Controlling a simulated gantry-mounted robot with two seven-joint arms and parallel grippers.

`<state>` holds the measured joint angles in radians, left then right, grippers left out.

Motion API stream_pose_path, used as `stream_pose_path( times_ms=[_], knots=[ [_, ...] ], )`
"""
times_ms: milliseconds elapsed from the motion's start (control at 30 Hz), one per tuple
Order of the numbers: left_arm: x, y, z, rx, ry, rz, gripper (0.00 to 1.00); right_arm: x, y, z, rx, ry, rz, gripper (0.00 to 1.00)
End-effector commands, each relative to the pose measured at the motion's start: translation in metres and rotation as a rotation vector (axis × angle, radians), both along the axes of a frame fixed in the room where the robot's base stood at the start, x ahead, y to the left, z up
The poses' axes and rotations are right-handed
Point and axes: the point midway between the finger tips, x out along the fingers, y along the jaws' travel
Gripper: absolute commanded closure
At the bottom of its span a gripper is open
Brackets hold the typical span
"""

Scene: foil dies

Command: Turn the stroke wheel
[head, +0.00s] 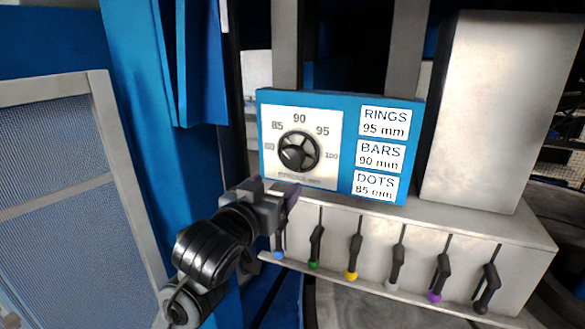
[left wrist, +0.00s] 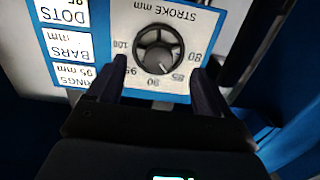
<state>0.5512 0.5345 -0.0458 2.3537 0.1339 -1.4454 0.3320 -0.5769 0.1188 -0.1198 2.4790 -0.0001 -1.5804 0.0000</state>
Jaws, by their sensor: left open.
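The stroke wheel (head: 298,151) is a black spoked knob on a white dial plate (head: 328,125), with marks from 80 to 100 around it. My left gripper (head: 288,192) is just below the dial in the head view. In the left wrist view the picture is upside down, and the wheel (left wrist: 158,49) appears between the two open fingers, farther off. The fingers look apart from the wheel, and nothing is between them. A small light mark shows on the wheel's rim in the wrist view, near the 85 and 90 side. My right gripper is not in view.
A blue panel (head: 349,99) carries the dial and labels: RINGS 95 mm, BARS 90 mm, DOTS 85 mm. Below it, a pale ledge (head: 470,218) has several levers with coloured tips. A metal box (head: 490,110) stands at right; a mesh door (head: 50,190) is at left.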

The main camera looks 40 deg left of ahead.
Motion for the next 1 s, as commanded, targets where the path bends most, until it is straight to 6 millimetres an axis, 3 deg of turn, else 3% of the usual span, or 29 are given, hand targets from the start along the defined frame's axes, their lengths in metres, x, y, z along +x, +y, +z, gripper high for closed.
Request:
stream_pose_path(
  times_ms=[100, 267, 700, 1000],
  knots=[
    [-0.002, 0.002, 0.013, 0.004, -0.04, 0.003, 0.2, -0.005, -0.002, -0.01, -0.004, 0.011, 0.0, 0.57],
    [0.008, 0.005, 0.019, 0.002, -0.05, 0.003, 0.2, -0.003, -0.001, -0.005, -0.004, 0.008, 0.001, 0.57],
    [0.073, 0.025, 0.019, 0.002, -0.047, 0.003, 0.2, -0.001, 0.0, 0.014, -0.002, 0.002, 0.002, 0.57],
    [0.097, 0.032, 0.017, 0.003, -0.048, 0.002, 0.2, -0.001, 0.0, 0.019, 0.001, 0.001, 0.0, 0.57]
  ],
)
